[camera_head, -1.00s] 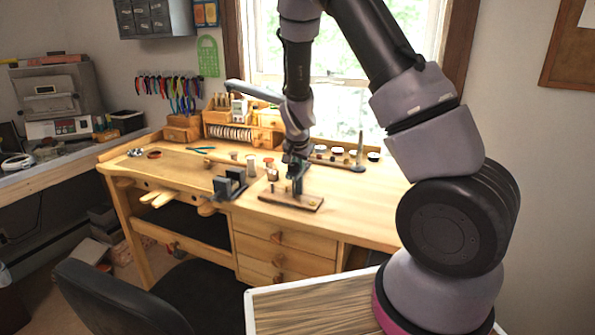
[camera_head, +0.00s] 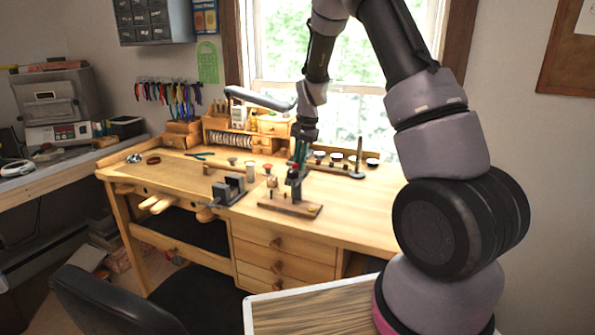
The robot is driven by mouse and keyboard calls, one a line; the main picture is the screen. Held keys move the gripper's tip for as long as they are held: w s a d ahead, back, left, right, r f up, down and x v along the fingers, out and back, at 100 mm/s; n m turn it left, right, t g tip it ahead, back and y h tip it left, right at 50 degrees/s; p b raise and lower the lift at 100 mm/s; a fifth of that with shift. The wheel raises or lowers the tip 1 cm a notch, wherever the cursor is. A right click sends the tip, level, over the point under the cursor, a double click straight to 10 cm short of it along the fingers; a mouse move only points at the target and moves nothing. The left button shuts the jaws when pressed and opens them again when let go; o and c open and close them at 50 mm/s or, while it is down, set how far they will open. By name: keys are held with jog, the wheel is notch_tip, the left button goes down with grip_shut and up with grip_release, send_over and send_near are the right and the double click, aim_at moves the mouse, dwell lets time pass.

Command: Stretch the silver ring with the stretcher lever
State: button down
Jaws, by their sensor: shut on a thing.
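The ring stretcher (camera_head: 293,190) is a small dark upright tool with a reddish top, on a flat wooden base (camera_head: 275,205) near the front of the workbench. My gripper (camera_head: 299,164) points down directly over the stretcher, with its fingertips at or just above the reddish top. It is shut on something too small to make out. I cannot tell the lever apart from the fingers and the upright post. The silver ring cannot be made out.
A grey vise-like block (camera_head: 229,190) stands just left of the stretcher. Small pots and a dark tapered rod (camera_head: 359,155) stand behind it. The workbench (camera_head: 365,205) is clear to the right. A black chair (camera_head: 110,300) is in front at the left.

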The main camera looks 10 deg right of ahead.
jog(key=shift+w+d+r+g+y, duration=0.75)
jog(key=shift+w+r+g, duration=0.2)
jog(key=shift+g, duration=0.15)
jog(key=shift+w+d+r, duration=0.15)
jog(key=shift+w+r, duration=0.15)
jog(key=shift+r, duration=0.15)
jog(key=shift+w+d+r, duration=0.4)
jog(key=shift+w+d, duration=0.1)
jog(key=shift+w, duration=0.15)
jog(key=c, duration=0.9)
grip_release()
jog(key=shift+f, duration=0.1)
jog(key=shift+c, duration=0.2)
jog(key=v, duration=1.1)
